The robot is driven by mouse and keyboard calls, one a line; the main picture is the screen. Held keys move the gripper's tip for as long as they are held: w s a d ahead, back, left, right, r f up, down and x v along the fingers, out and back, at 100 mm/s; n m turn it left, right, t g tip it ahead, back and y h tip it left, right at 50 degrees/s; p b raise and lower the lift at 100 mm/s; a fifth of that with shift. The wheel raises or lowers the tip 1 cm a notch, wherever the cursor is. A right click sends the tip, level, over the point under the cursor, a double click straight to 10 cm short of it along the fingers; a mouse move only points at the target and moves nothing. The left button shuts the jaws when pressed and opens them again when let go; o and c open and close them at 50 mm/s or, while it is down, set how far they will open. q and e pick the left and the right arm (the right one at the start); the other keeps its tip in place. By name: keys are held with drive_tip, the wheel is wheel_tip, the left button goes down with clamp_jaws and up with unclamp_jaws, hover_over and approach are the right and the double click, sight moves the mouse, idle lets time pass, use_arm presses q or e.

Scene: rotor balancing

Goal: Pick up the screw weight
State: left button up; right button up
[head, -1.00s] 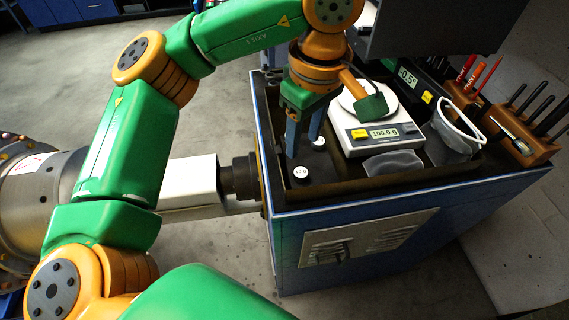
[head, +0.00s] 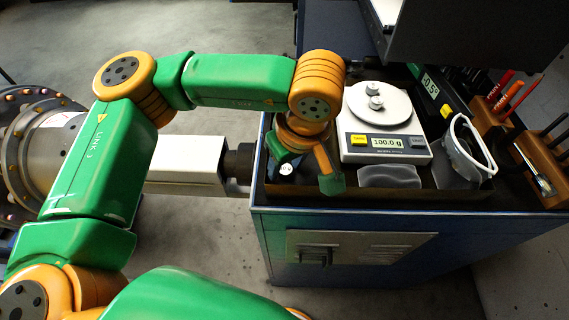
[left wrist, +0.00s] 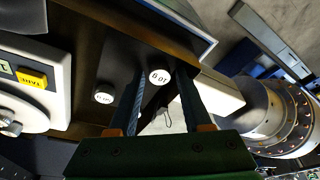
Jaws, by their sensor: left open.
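A small dark screw weight (head: 286,169) with a white "10 g" label stands on the dark tray floor, near the tray's left front corner. In the left wrist view the same labelled weight (left wrist: 159,77) shows between my two blue fingers. My left gripper (left wrist: 161,85) is open with nothing held. I cannot tell whether a finger touches the weight. A second white-topped weight (left wrist: 104,97) stands apart, outside the fingers; my arm hides it in the head view. In the head view my left gripper (head: 286,155) is pitched over the tray corner, its fingertips mostly hidden.
A scale (head: 386,146) reading 100.0 g stands to the right, with small metal pieces (head: 375,95) on its pan. Safety glasses (head: 466,150) and a clear grey object (head: 390,177) lie nearby. Tool racks (head: 520,140) stand further right. A dark panel (head: 450,40) overhangs the back.

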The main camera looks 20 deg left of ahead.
sight(286, 171)
use_arm(q)
clamp_jaws()
drive_tip(key=shift+r, duration=0.25)
drive_tip(key=v, duration=0.1)
drive_tip(key=b+v, duration=0.1)
drive_tip(key=shift+a+r, duration=0.2)
drive_tip(key=shift+r, duration=0.25)
drive_tip(key=s+r, duration=0.1)
drive_tip(key=r, duration=0.1)
drive_tip(key=s+a+r, duration=0.1)
drive_tip(key=s+r, duration=0.1)
drive_tip(key=r, duration=0.1)
drive_tip(key=shift+s+a, duration=0.25)
drive_tip(key=s+a+r+p, duration=0.3)
drive_tip(key=s+r+p, duration=0.2)
drive_tip(key=s+r, duration=0.4)
drive_tip(key=shift+s+r, duration=0.2)
drive_tip(key=shift+r, duration=0.1)
